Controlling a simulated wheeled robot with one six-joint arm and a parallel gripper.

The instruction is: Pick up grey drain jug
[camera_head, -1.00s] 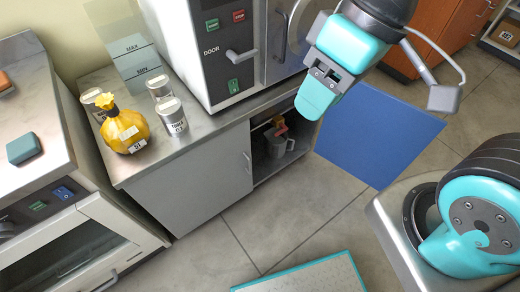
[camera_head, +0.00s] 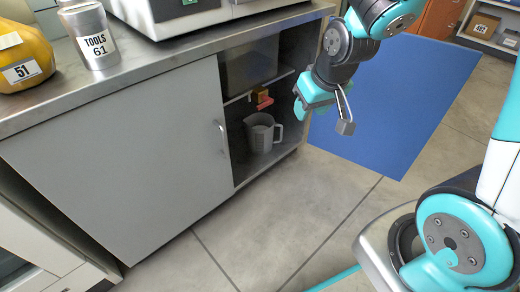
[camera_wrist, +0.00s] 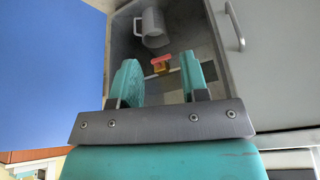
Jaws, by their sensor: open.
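The grey drain jug (camera_head: 261,133) stands upright on the floor of the open cabinet compartment, its handle to the right in the head view. It also shows in the wrist view (camera_wrist: 154,27), beyond the fingers near the top. My gripper (camera_head: 305,104) is in front of the cabinet opening, to the right of the jug and a little higher. In the wrist view the two teal fingers of my gripper (camera_wrist: 161,82) are apart with nothing between them that they touch.
A small red and yellow thing (camera_head: 262,99) sits at the shelf edge above the jug. The cabinet's grey door (camera_head: 130,150) covers the left side. A blue mat (camera_head: 400,100) lies on the floor to the right. A tools canister (camera_head: 97,40) and yellow container (camera_head: 22,60) stand on the counter.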

